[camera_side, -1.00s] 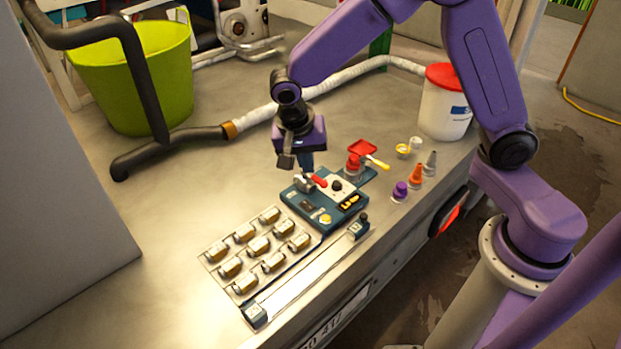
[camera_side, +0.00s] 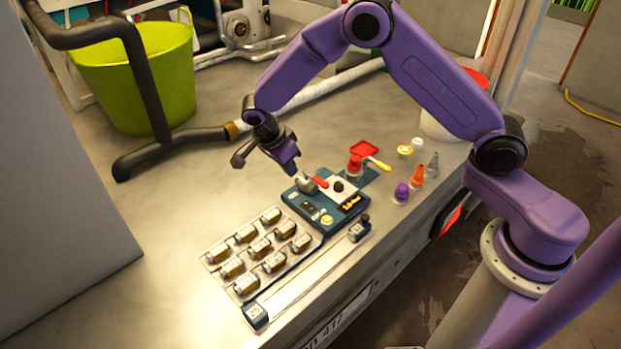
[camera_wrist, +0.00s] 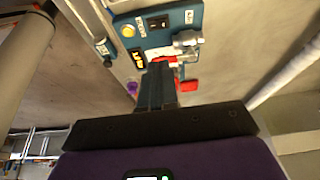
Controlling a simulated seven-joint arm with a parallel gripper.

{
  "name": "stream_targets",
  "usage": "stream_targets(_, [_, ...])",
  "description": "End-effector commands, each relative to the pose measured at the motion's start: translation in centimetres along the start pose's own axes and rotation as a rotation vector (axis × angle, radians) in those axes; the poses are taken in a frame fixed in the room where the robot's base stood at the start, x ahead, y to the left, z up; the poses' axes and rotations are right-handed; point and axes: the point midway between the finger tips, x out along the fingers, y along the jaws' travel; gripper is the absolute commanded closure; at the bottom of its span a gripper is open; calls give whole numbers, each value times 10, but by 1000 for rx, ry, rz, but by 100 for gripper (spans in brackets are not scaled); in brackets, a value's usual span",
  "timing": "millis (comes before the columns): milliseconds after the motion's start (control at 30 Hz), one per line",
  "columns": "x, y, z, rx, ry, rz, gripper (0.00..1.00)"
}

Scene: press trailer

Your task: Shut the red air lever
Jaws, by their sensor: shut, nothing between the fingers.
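The red air lever (camera_side: 321,182) sits on the teal control box (camera_side: 322,207), beside a grey metal valve fitting (camera_side: 305,184). In the wrist view the lever (camera_wrist: 165,59) shows partly, just beyond my fingertips, with the fitting (camera_wrist: 187,39) near it. My gripper (camera_side: 292,170) is shut and empty. It is tilted, its tips just above and left of the fitting in the side view. In the wrist view my fingers (camera_wrist: 157,72) cover part of the lever. I cannot tell whether they touch it.
Purple (camera_side: 401,192) and orange (camera_side: 417,175) nozzles stand at right. A tray of several small canisters (camera_side: 232,266) and a slide rail (camera_side: 310,274) are in front. The bench is clear at left.

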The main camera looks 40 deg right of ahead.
Motion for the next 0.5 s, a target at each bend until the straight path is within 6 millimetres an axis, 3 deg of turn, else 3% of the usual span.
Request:
stream_targets(233, [21,1,0,-2,2,4,100])
stream_targets(500, [71,1,0,-2,2,4,100])
